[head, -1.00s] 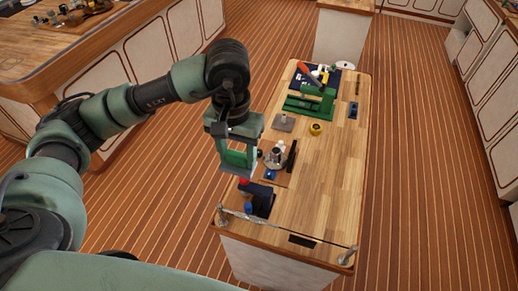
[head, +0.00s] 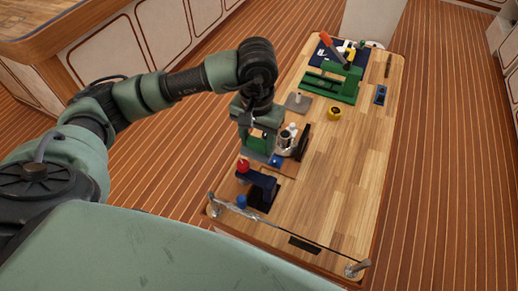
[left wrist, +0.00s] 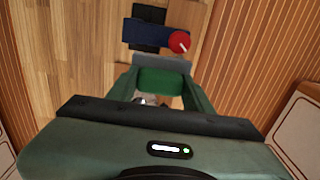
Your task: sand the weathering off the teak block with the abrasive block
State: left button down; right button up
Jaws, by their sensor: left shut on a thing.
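My left gripper (head: 260,152) is shut on a green block with a grey face, seemingly the abrasive block (left wrist: 160,82). It holds it near the bench's left edge, beside a metal cup and close to a navy fixture (head: 263,184) with a red knob. In the left wrist view the navy fixture (left wrist: 150,34) lies just past the held block. Whether the held block touches anything is unclear. I cannot pick out the teak block with certainty; the gripper and arm hide part of that area. My right gripper is not in view.
On the wooden bench (head: 335,180) are the metal cup (head: 286,143), a yellow ring (head: 334,113), a grey plate (head: 298,103) and a green vise (head: 335,82). A low rail (head: 285,233) runs along the near edge. The bench's right side is mostly clear.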

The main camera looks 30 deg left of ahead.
aim_at(257, 157)
pick_arm(q)
notch_tip(257, 157, down, 3)
jog(key=shift+r+b, duration=0.1)
jog(key=shift+b, duration=0.25)
jog(key=shift+f+b, duration=0.55)
jog(key=shift+f, duration=2.1)
jog(key=shift+f+b, duration=1.05)
jog(key=shift+b, duration=0.3)
jog(key=shift+a, duration=0.15)
